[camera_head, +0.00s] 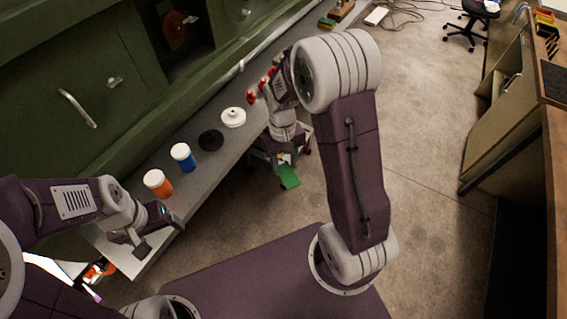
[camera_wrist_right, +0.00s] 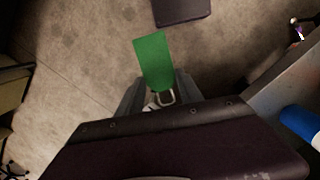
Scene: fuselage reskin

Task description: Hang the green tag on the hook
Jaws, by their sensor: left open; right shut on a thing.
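The green tag (camera_head: 290,177) hangs below my right gripper (camera_head: 285,158), beyond the front edge of the grey shelf and above the floor. In the right wrist view the green tag (camera_wrist_right: 153,62) sticks out from between the fingers of my right gripper (camera_wrist_right: 158,97), which is shut on its end. A pale loop shows at that end. My left gripper (camera_head: 158,232) is open and empty over the near end of the shelf. I cannot tell for sure which fitting is the hook; a small metal fitting (camera_head: 114,82) sits on the green wall.
On the grey shelf (camera_head: 215,168) stand an orange bottle (camera_head: 158,183), a blue bottle (camera_head: 183,157), a black disc (camera_head: 210,139) and a white round part (camera_head: 233,117). A curved handle (camera_head: 77,108) is on the wall. A workbench (camera_head: 510,125) stands at right; the floor between is open.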

